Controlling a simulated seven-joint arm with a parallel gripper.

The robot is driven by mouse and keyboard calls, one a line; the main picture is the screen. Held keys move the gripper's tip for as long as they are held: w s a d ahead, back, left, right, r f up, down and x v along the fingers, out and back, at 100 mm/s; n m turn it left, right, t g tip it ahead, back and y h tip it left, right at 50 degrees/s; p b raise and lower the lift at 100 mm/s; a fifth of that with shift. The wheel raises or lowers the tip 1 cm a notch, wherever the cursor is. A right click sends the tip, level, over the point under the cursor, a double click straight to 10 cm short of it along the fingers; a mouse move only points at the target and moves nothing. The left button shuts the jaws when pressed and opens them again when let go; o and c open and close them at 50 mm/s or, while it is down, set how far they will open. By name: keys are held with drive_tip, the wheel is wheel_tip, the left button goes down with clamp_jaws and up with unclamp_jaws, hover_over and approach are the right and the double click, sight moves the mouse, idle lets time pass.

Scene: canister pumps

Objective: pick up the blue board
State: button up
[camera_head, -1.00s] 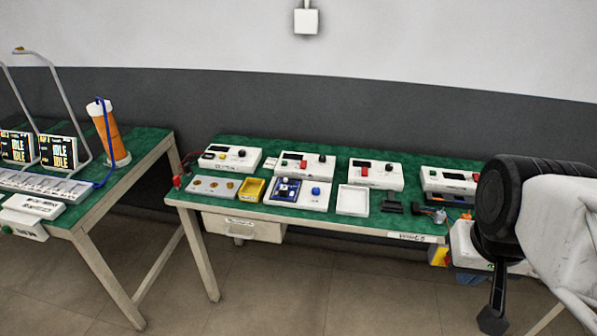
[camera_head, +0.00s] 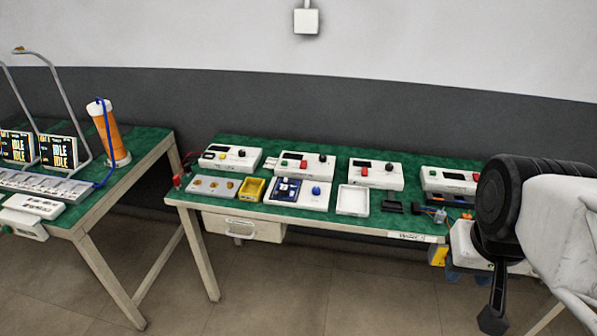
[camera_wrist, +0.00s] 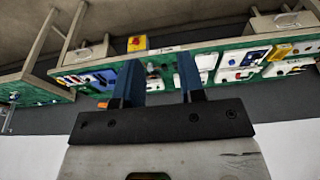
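The blue board (camera_head: 285,191) lies on a white plate in the middle of the right-hand green bench in the head view. In the wrist view, which is upside down, the blue board (camera_wrist: 255,56) shows small at the right. My gripper (camera_wrist: 159,72) has its two blue fingers well apart with nothing held between them.
A yellow tray (camera_head: 250,189) stands left of the board and a blue knob (camera_head: 316,190) right of it. An empty white tray (camera_head: 352,200) is farther right. White control boxes (camera_head: 304,164) line the back. Another bench with screens (camera_head: 57,152) is at the left.

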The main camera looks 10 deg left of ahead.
drive_tip(key=shift+o, duration=0.4)
drive_tip(key=shift+w, duration=0.1)
drive_tip(key=w+a+f+m+g+y, duration=0.1)
drive_tip(key=w+a+f+m+y, duration=0.15)
drive_tip(key=w+a, duration=0.5)
drive_tip(key=w+a+f+m+g+y, duration=0.1)
drive_tip(key=w+a+f+m+y, duration=0.3)
drive_tip(key=w, duration=0.7)
drive_tip(key=w+a+f+m+g+y, duration=0.1)
drive_tip(key=w+a+m+g+y, duration=0.1)
drive_tip(key=w+a, duration=0.6)
drive_tip(key=m+t+y, duration=0.1)
drive_tip(key=m+y, duration=0.4)
drive_tip(key=m, duration=0.4)
approach(287, 190)
drive_tip(key=x, duration=0.3)
drive_tip(key=shift+w+r, duration=0.2)
drive_tip(key=shift+w, duration=0.05)
drive_tip(key=shift+w+a+f, duration=0.25)
drive_tip(key=shift+w+f, duration=0.05)
drive_tip(key=shift+f, duration=0.15)
